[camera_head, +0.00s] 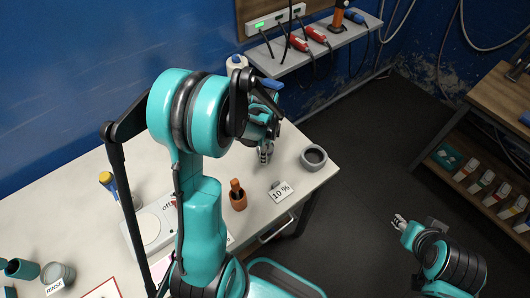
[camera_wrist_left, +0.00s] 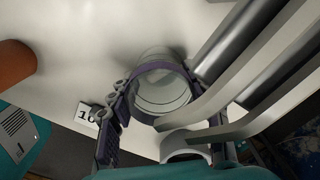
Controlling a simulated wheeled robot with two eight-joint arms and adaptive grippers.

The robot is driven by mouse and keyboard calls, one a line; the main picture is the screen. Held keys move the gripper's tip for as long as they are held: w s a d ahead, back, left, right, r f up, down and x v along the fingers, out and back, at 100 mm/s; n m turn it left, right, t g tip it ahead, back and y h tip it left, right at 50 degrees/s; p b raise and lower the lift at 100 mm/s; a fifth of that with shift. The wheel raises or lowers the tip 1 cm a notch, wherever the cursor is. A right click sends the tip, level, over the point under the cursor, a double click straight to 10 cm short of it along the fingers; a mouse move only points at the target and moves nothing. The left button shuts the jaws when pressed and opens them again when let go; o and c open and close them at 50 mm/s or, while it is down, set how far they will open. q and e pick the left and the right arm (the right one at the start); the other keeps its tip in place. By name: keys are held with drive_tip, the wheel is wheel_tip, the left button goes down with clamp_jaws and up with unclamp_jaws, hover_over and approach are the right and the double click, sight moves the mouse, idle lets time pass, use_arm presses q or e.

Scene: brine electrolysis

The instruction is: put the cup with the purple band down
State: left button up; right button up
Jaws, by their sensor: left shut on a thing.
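The clear cup with the purple band (camera_wrist_left: 160,92) stands between the fingers of my left gripper in the left wrist view. My left gripper (camera_head: 265,152) is shut on it over the right part of the white table (camera_head: 255,185). In the head view my gripper and arm hide the cup. I cannot tell whether its base touches the table. My right gripper (camera_head: 399,220) hangs over the dark floor, away from the table; its fingers are too small to judge.
A grey cup (camera_head: 314,158) stands near the table's right edge. A balance (camera_head: 150,230) is to the left. A shelf (camera_head: 325,45) with red-handled tools is behind.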

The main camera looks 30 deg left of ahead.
use_arm(q)
drive_tip(key=shift+r, duration=0.1)
drive_tip(key=o, duration=0.9)
drive_tip(key=shift+f, duration=0.25)
drive_tip(key=o, duration=0.4)
drive_tip(key=shift+r, duration=0.1)
drive_tip(key=shift+r, duration=0.1)
